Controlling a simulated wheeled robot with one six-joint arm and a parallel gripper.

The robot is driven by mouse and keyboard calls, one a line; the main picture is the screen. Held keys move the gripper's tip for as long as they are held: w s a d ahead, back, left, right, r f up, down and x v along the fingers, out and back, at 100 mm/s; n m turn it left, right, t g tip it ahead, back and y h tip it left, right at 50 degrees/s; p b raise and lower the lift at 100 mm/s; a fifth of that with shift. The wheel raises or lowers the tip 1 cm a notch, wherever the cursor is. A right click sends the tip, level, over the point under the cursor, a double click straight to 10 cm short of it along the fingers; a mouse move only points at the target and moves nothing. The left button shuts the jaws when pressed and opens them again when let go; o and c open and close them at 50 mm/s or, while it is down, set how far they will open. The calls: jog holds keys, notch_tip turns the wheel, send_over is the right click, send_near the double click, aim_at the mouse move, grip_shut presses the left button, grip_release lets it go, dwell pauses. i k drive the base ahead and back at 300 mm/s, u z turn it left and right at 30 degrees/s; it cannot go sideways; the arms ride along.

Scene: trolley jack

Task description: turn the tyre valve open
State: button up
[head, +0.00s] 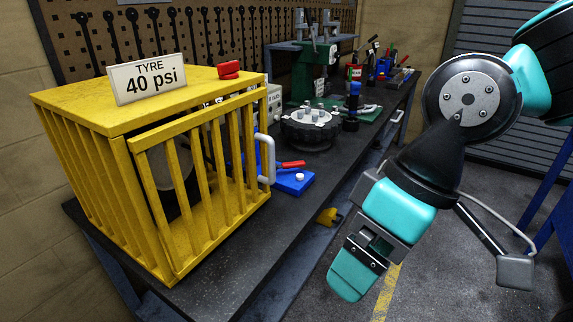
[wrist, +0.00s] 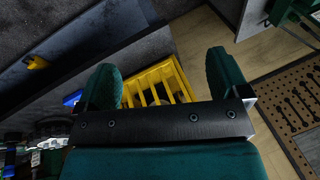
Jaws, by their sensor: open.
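A yellow barred cage (head: 85,100) stands on the bench at left, with a "TYRE 40 psi" sign (head: 147,79) on top. A dark round wheel shape shows partly through its bars. A small red piece (head: 229,68) sits at the cage's top right edge. A blue block with a red lever (head: 293,180) lies on the bench beside the cage. I cannot tell which part is the tyre valve. My gripper (head: 352,272) hangs in front of the bench, right of the cage, apart from everything. In the wrist view its fingers are spread and empty, with the cage (wrist: 160,84) beyond them.
The cage's barred front has a white handle (head: 266,158) at its right side. A dark round part with studs (head: 310,130), a green press (head: 305,75) and small tools stand farther along the bench. A pegboard (head: 200,32) backs it. The floor at right is mostly clear.

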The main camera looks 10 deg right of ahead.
aim_at(295, 164)
jog(key=k, duration=0.6)
jog(key=z, duration=0.55)
jog(key=i, duration=1.7)
jog(key=u, duration=0.3)
